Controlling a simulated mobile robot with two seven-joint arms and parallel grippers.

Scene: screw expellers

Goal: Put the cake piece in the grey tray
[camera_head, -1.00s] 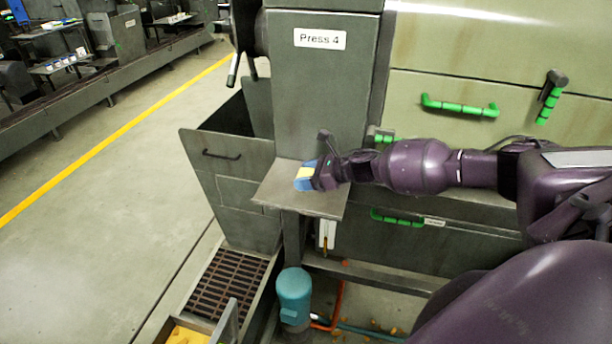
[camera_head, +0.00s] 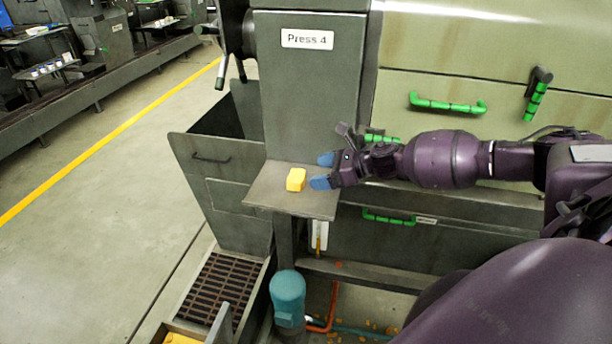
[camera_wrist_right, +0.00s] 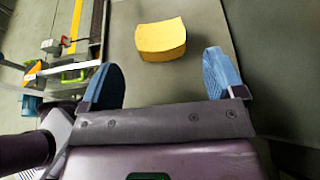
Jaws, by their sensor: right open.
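The yellow cake piece (camera_head: 296,179) rests on the flat grey tray (camera_head: 265,190), which sticks out below the Press 4 panel. My right gripper (camera_head: 322,171) is open, its two blue fingertips just to the right of the cake piece and apart from it. In the right wrist view, the cake piece (camera_wrist_right: 160,40) lies on the grey surface (camera_wrist_right: 190,90), beyond the open fingertips (camera_wrist_right: 162,76), with nothing between them. My left gripper is not in view.
A grey open-topped bin (camera_head: 215,160) stands left of the tray. The Press 4 panel (camera_head: 308,90) rises behind it. Green handles (camera_head: 447,104) are on the machine to the right. A teal cylinder (camera_head: 288,298) stands below, and a floor grate (camera_head: 222,288) lies lower left.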

